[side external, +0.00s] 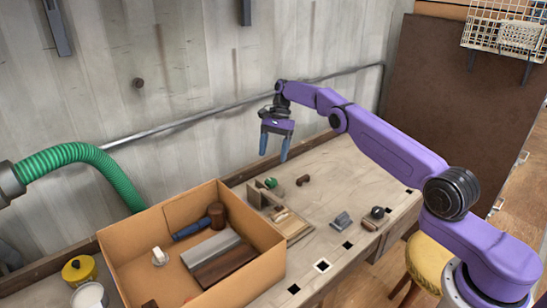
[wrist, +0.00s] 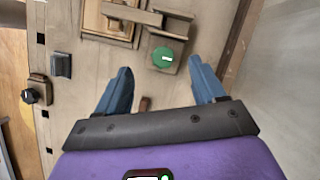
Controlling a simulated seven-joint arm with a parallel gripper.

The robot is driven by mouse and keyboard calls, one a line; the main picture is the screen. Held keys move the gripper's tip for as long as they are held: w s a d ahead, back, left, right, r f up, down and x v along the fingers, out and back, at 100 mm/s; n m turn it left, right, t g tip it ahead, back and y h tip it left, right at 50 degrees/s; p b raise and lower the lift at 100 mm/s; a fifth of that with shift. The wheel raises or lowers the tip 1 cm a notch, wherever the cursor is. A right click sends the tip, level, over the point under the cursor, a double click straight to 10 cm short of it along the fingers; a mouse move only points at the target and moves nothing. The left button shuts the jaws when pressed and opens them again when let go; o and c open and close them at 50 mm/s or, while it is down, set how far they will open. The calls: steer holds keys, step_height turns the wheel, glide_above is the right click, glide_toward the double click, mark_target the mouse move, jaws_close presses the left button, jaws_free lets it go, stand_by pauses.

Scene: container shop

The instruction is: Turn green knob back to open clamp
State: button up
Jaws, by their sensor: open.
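The green knob (wrist: 163,57) sits on the wooden clamp (wrist: 164,25) in the wrist view, ahead of my gripper and between the lines of its fingers. In the side external view the green knob (side external: 271,183) is small, on the clamp (side external: 262,197) on the workbench. My gripper (side external: 273,157) has two blue fingers pointing down, open and empty, above the bench and clear of the knob. In the wrist view my gripper (wrist: 160,82) has its fingers wide apart, with nothing held.
A cardboard box (side external: 270,255) with a mallet and blocks stands left of the clamp. A small brown piece (side external: 303,180) lies right of the knob. A grey block (side external: 342,221) and a black knob (side external: 377,212) are near the bench's front edge. Bare bench lies between them.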

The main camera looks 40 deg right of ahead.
steer(key=shift+r, duration=0.15)
step_height(320, 180, up, 7)
steer(key=m+t+h, duration=0.1)
steer(key=t+h, duration=0.1)
steer(key=h, duration=0.2)
glide_above(272, 180)
step_height(272, 180, down, 17)
steer(key=shift+w+r, duration=0.1)
steer(key=shift+w, duration=0.05)
stand_by(0.5)
steer(key=c, duration=1.1)
